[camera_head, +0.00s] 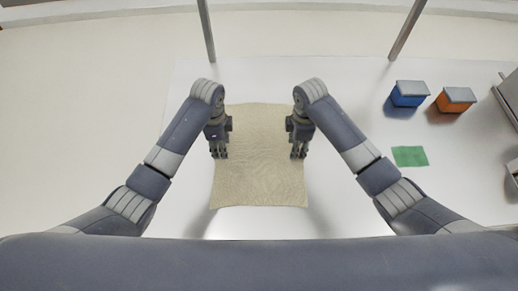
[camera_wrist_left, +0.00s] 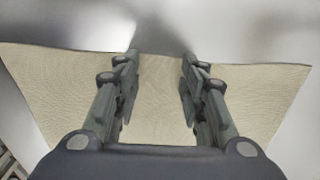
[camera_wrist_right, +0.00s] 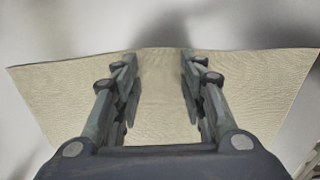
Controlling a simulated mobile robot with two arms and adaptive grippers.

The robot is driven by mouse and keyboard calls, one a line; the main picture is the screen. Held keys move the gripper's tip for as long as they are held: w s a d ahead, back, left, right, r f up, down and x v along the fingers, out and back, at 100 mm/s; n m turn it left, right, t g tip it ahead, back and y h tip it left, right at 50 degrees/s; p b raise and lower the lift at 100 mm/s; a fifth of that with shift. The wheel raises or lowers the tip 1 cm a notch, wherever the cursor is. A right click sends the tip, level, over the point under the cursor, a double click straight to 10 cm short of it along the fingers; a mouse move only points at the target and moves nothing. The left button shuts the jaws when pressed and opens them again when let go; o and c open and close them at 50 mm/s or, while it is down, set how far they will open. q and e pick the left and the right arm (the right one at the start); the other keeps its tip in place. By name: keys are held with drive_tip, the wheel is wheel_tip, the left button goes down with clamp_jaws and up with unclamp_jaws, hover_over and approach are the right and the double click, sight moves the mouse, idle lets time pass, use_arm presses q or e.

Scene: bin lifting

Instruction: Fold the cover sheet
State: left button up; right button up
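The beige cover sheet (camera_head: 260,180) lies flat and spread out on the white surface in the middle of the head view. My left gripper (camera_head: 220,156) is over its left edge, and my right gripper (camera_head: 298,155) is over its right edge. In the left wrist view the sheet (camera_wrist_left: 160,110) shows between the fingers of my left gripper (camera_wrist_left: 160,55), which are apart. In the right wrist view the sheet (camera_wrist_right: 160,100) shows between the parted fingers of my right gripper (camera_wrist_right: 159,55). Neither gripper holds the sheet. The gap between fingertips and sheet is hard to judge.
A blue bin (camera_head: 408,95) and an orange bin (camera_head: 455,101), both with grey tops, stand at the right. A green patch (camera_head: 410,156) lies in front of them. Two grey posts (camera_head: 207,30) (camera_head: 406,30) rise at the back. The surface around the sheet is clear.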

use_arm(q)
drive_tip(key=shift+f, duration=0.2)
use_arm(e)
drive_tip(key=shift+f, duration=0.15)
use_arm(q)
drive_tip(key=c, duration=0.5)
use_arm(e)
drive_tip(key=c, duration=0.5)
use_arm(q)
clamp_jaws()
use_arm(e)
drive_tip(key=shift+f, duration=0.1)
clamp_jaws()
use_arm(q)
drive_tip(key=shift+s+f, duration=0.1)
